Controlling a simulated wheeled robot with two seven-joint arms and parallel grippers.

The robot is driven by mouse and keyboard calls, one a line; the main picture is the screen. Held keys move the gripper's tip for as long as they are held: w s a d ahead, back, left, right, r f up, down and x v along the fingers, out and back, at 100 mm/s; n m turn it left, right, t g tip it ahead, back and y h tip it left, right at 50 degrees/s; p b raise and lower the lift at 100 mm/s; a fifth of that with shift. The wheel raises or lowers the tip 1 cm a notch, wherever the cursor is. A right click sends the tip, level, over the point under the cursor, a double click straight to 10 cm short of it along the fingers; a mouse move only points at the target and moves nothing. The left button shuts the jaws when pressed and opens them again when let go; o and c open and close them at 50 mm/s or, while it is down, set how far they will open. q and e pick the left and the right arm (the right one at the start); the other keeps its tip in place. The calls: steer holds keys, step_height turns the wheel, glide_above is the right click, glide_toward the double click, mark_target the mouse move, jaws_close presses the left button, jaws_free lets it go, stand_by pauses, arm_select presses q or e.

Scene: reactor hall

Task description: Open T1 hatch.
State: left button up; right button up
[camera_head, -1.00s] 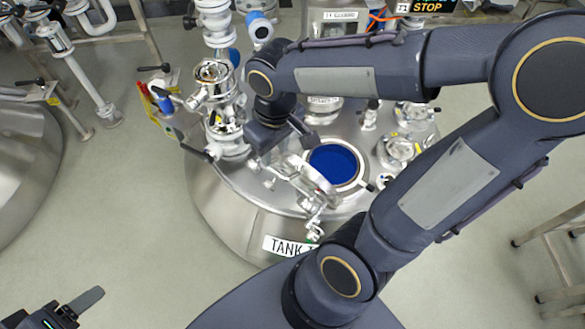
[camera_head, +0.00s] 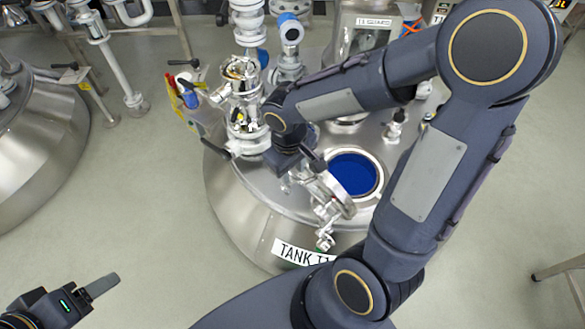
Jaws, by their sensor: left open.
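The steel tank labelled TANK T1 (camera_head: 302,253) stands in the middle. Its round hatch opening (camera_head: 354,174) is uncovered and shows a blue inside within a pale ring. The hatch lid (camera_head: 327,194), with metal clamp fittings, stands tilted up at the left front side of the opening. My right gripper (camera_head: 298,165) is at the lid's upper left edge, left of the opening. Its fingers are small and partly hidden, so I cannot tell whether they touch or grip the lid. My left gripper (camera_head: 92,296) is open and empty at the bottom left, above the floor, well away from the tank.
A valve column (camera_head: 243,105) rises from the tank top, close to my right gripper's left. My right arm crosses the tank's right side and hides part of its top. Another steel tank (camera_head: 35,140) stands at the left. The floor (camera_head: 150,215) between the tanks is clear.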

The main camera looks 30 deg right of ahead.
jaws_close()
steer(key=d, duration=0.2)
steer(key=w+d+r+p, duration=0.1)
steer(key=d, duration=0.1)
steer(key=d+r+p, duration=0.1)
steer(key=d, duration=0.1)
steer(key=shift+w+d+r, duration=0.15)
steer(key=shift+w+d, duration=0.15)
steer(key=shift+d, duration=0.4)
arm_select(q)
steer(key=shift+w+d+r, duration=0.2)
steer(key=shift+d+r, duration=0.65)
steer(key=shift+r, duration=0.3)
arm_select(e)
steer(key=shift+a, duration=0.1)
